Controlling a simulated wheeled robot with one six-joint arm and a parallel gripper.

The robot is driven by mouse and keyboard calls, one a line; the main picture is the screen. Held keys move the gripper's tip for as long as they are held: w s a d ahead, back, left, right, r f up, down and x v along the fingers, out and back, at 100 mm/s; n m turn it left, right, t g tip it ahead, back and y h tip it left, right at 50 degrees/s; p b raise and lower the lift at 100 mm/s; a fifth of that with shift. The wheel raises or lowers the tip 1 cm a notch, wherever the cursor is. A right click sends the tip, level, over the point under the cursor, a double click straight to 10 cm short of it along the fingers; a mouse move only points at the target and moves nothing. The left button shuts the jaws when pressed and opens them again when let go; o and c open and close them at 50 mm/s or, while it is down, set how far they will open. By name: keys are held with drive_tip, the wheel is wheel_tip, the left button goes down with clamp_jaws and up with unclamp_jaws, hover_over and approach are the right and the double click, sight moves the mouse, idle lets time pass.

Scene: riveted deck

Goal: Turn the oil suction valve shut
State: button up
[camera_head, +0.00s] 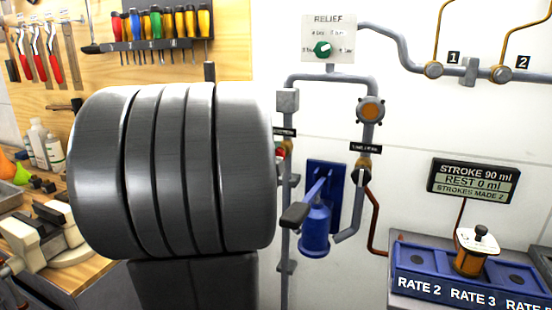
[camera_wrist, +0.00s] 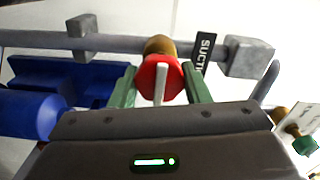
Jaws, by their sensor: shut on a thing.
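The oil suction valve (camera_wrist: 161,76) has a red faceted handle with a pale bar across it, on a brass body, beside a black label beginning "SUCTI" (camera_wrist: 205,50). In the wrist view the pale bar stands upright, across the grey pipe (camera_wrist: 130,42). My gripper (camera_wrist: 160,88) is shut on the red handle, one green finger at each side. In the head view only a sliver of the red valve (camera_head: 281,153) shows past my arm, which hides my gripper there.
A blue pump (camera_head: 315,228) with a lever stands right of the valve. A green relief knob (camera_head: 323,48) is above. A display (camera_head: 473,181) reads stroke 90 ml, rest 0 ml, strokes made 2. A blue rate box (camera_head: 455,285) is at lower right, a tool rack (camera_head: 160,43) upper left.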

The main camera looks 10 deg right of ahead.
drive_tip(key=o, duration=1)
drive_tip(key=shift+s+a, duration=0.1)
drive_tip(key=p+v, duration=0.1)
drive_tip(key=v, duration=1.2)
drive_tip(key=shift+s+a, duration=0.2)
drive_tip(key=shift+s, duration=0.05)
drive_tip(key=shift+w+d, duration=0.1)
drive_tip(key=b+x, duration=0.1)
drive_tip(key=x, duration=1.2)
drive_tip(key=shift+w+d, duration=0.25)
drive_tip(key=shift+w, duration=0.05)
